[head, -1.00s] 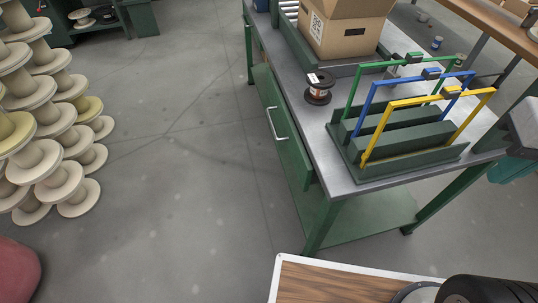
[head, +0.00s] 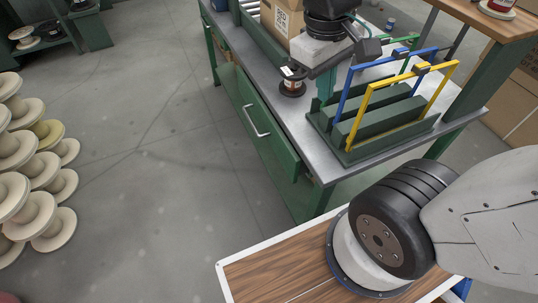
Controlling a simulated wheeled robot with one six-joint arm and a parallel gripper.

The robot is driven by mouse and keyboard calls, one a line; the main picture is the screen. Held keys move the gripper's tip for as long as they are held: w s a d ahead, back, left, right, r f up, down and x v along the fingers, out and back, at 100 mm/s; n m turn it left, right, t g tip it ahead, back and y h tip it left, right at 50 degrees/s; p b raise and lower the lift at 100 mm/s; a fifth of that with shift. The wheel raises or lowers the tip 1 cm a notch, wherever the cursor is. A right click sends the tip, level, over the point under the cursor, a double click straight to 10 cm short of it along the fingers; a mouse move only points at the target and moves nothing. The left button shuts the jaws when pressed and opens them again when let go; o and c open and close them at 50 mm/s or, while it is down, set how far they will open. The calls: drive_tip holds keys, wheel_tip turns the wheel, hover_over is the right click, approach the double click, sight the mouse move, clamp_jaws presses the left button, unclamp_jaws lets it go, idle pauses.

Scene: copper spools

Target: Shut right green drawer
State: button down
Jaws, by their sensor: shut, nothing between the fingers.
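The right green drawer (head: 262,143) is in the front of the green workbench, with a pale bar handle (head: 257,121) on its face. Its front stands out a little past the edge of the grey worktop, so it looks partly open. My gripper (head: 322,98) has teal fingers pointing down. It is over the worktop, behind the drawer front, between a copper spool and the green rack. The fingers are shut and empty. The fingertips are partly unclear against the rack.
The copper spool (head: 292,84) stands near the worktop's front edge. The green rack (head: 390,125) carries blue and yellow frames. A cardboard box (head: 283,22) is at the back. Pale spools (head: 35,180) are stacked at left. The floor before the drawer is clear.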

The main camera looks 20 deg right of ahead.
drive_tip(key=w+a+f+n+h, duration=0.2)
drive_tip(key=w+a+f+n, duration=0.15)
drive_tip(key=f, duration=0.25)
drive_tip(key=w+a+f+n+g+h, duration=0.1)
drive_tip(key=w+a+f+n+h, duration=0.15)
drive_tip(key=w+f, duration=0.3)
drive_tip(key=w+a+f+n+h, duration=0.1)
drive_tip(key=w+a+f+n, duration=0.25)
drive_tip(key=f, duration=0.25)
drive_tip(key=n+t+h, duration=0.1)
drive_tip(key=n+h, duration=0.1)
drive_tip(key=n, duration=0.4)
approach(283, 158)
drive_tip(key=shift+x, duration=2.8)
drive_tip(key=shift+s+r, duration=0.15)
drive_tip(key=shift+s, duration=0.05)
drive_tip(key=shift+d, duration=0.1)
